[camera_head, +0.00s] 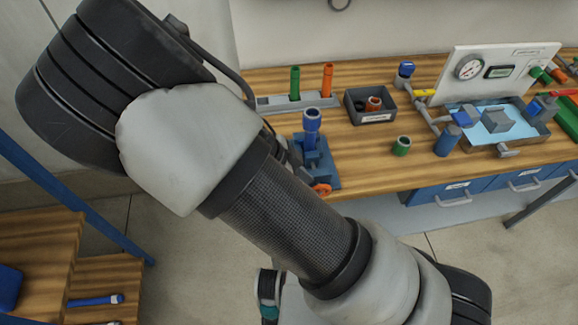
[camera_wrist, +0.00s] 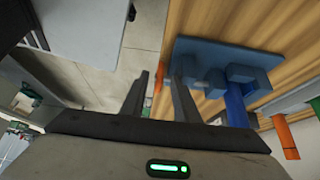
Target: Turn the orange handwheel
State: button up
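The orange handwheel (camera_head: 321,189) sits low on the front of a blue fixture (camera_head: 318,165) at the bench's front edge. My arm hides part of it in the head view. In the wrist view, the handwheel (camera_wrist: 158,80) shows as a narrow orange piece between the two fingers, beyond the blue base plate's edge. My gripper (camera_wrist: 160,85) is open, its fingers on either side of that orange piece. I cannot tell whether either finger touches it. In the head view my gripper is mostly hidden behind my arm.
A blue upright pipe (camera_head: 311,125) rises from the fixture. Behind it stand a grey rack (camera_head: 275,102) with green and orange tubes and a dark bin (camera_head: 370,117). A green cup (camera_head: 402,146) and a shallow water tray (camera_head: 490,125) are to the right.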

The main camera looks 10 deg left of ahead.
jog(key=v, duration=1.5)
jog(key=shift+a+r, duration=0.15)
jog(key=shift+r, duration=0.2)
jog(key=s+d+r+n+t+y, duration=0.2)
jog(key=s+d+r+n+y, duration=0.1)
jog(key=d+r+n, duration=0.4)
jog(key=s+d+r+n+t+y, duration=0.1)
jog(key=s+d+r+n+y, duration=0.2)
jog(key=d+r+n, duration=0.4)
jog(key=s+d+r, duration=0.1)
jog(key=d+r, duration=0.4)
jog(key=d, duration=0.3)
jog(key=shift+d+r+n+t, duration=0.2)
jog(key=shift+r+n+t, duration=0.05)
jog(key=shift+n+t, duration=0.15)
